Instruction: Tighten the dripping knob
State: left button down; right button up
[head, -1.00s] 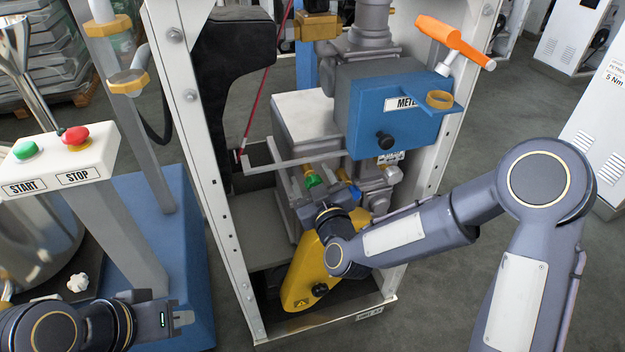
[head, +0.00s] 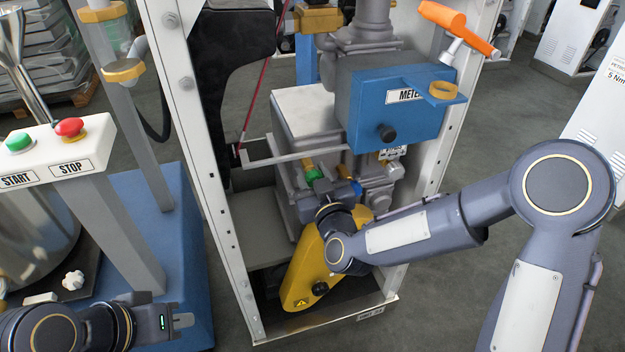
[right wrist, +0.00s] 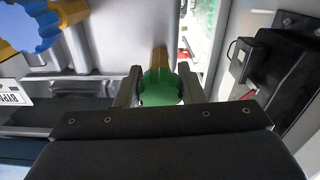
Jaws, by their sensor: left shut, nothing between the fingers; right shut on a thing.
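A green knob (head: 312,174) sits on a brass-coloured stem low inside the white frame, under the blue meter box. My right gripper (head: 323,186) reaches it from the front. In the right wrist view the green knob (right wrist: 160,88) stands between the two fingers of my right gripper (right wrist: 160,84), which is shut on it. A blue knob (head: 356,188) is just right of it in the head view; a blue scalloped knob (right wrist: 30,28) shows at upper left in the wrist view. My left gripper (head: 184,320) is shut and empty at lower left. No drip is discernible.
The blue meter box (head: 372,115) overhangs the knobs, with an orange-handled nozzle (head: 458,28) at upper right. A yellow cover (head: 308,270) lies below my right gripper. White frame posts (head: 205,150) flank the space. A START/STOP panel (head: 50,150) stands left.

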jog(key=m+b, duration=0.4)
jog(key=shift+f+m, duration=0.2)
jog(key=shift+m, duration=0.1)
jog(key=shift+r+m+b, duration=0.15)
jog(key=shift+m+b, duration=1.8)
jog(key=shift+m, duration=0.55)
jog(key=o, duration=1)
jog(key=shift+s, duration=0.1)
